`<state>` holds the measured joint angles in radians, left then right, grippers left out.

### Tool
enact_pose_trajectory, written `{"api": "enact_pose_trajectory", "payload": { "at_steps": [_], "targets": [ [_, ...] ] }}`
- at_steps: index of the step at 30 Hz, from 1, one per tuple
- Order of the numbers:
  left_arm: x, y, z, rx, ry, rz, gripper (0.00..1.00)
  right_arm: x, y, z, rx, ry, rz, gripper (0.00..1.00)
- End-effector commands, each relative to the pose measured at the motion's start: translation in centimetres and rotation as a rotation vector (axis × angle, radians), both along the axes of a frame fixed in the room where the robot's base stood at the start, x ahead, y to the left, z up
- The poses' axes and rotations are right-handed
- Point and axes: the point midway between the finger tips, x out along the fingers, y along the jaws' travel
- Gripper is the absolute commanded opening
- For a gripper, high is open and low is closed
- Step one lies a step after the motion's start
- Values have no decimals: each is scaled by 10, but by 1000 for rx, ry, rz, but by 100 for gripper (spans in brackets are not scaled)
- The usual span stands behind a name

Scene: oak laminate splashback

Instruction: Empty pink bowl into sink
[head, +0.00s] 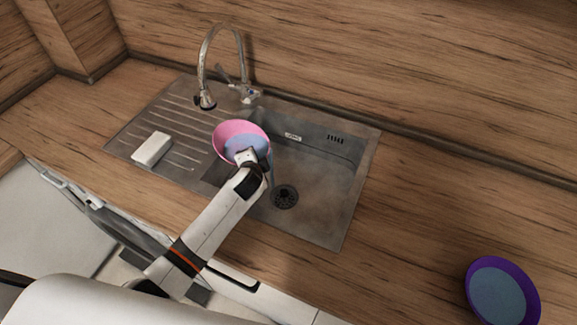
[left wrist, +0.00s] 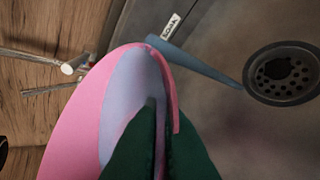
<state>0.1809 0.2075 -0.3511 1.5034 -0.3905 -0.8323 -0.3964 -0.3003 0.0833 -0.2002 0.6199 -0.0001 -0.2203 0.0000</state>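The pink bowl (head: 228,132) is held tilted over the sink (head: 318,205), near the left side of its basin. Pale blue-grey liquid (head: 243,143) is inside it. In the left wrist view, the pink bowl (left wrist: 82,125) is steeply tipped and a blue-grey stream (left wrist: 200,62) runs from its rim toward the drain (left wrist: 285,73). My left gripper (head: 248,158) holds the bowl at its near side. Its dark green fingers (left wrist: 158,150) are closed on the bowl wall. My right gripper is in neither view.
A curved metal faucet (head: 205,75) stands behind the sink, close to the bowl. A white block (head: 152,149) lies on the ribbed drainboard. A purple bowl (head: 534,292) with blue-grey contents stands at the right on the wooden counter (head: 420,215). The counter between is clear.

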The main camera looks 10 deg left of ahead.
Motion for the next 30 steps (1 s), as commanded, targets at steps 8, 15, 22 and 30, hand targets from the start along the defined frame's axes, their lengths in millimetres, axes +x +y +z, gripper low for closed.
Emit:
{"api": "enact_pose_trajectory", "payload": {
  "at_steps": [8,15,22,30],
  "targets": [
    [1,-3,-1,33,0,-2,0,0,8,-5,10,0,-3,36],
    [2,-6,-3,58,4,-1,0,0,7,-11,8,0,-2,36],
    [2,-8,-4,83,5,-1,0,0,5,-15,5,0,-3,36],
    [2,-12,-7,111,10,-1,0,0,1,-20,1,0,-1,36]
  ]
}}
